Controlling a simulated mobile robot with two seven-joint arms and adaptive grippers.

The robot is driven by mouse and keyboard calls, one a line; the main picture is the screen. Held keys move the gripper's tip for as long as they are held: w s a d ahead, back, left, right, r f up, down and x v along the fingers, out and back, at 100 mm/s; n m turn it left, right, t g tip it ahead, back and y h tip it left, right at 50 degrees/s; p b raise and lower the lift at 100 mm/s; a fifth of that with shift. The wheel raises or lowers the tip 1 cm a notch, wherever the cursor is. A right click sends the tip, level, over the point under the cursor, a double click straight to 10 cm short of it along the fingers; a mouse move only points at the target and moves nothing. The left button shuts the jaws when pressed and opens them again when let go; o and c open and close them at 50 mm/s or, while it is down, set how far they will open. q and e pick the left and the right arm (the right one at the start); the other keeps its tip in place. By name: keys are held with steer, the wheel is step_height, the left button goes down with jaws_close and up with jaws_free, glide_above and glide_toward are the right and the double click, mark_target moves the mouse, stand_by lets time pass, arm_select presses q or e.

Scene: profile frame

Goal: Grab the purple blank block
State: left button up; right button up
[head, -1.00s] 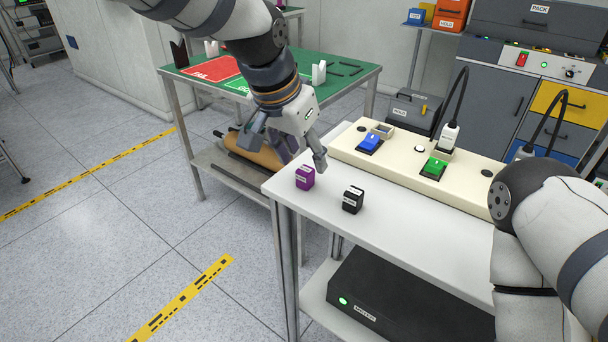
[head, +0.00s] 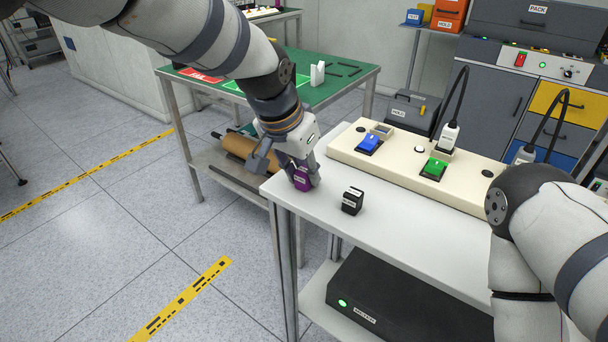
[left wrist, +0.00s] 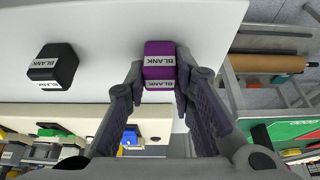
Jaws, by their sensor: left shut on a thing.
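The purple block (head: 302,181) is at the near left corner of the white table (head: 400,225), between the fingers of my left gripper (head: 300,176). In the left wrist view the purple block (left wrist: 159,66) shows a white "BLANK" label, and the fingers (left wrist: 159,84) touch it on both sides. My left gripper is shut on it. I cannot tell whether it is lifted off the tabletop. My right arm shows at the right edge of the head view, but its gripper is out of view.
A black block (head: 352,201), labelled "BLANK" in the left wrist view (left wrist: 53,65), stands just right of the purple one. A cream fixture panel (head: 400,160) with blue and green parts lies behind. A green-topped table (head: 340,88) stands beyond.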

mark_target(305, 174)
arm_select(q)
steer(key=shift+r, duration=0.5)
steer(key=r, duration=0.2)
steer(key=s+r, duration=0.1)
steer(key=r, duration=0.1)
steer(key=shift+p, duration=0.35)
steer(key=s+r+p, duration=0.1)
steer(key=s+r, duration=0.3)
steer(key=s, duration=0.2)
steer(key=s+d+r+p, duration=0.1)
steer(key=s+r, duration=0.3)
steer(key=s, duration=0.3)
steer(key=shift+d, duration=0.2)
arm_select(e)
steer(key=shift+t, duration=0.8)
steer(key=shift+w+r, duration=1.65)
steer(key=shift+w, duration=0.1)
arm_select(q)
steer(key=shift+f, duration=0.1)
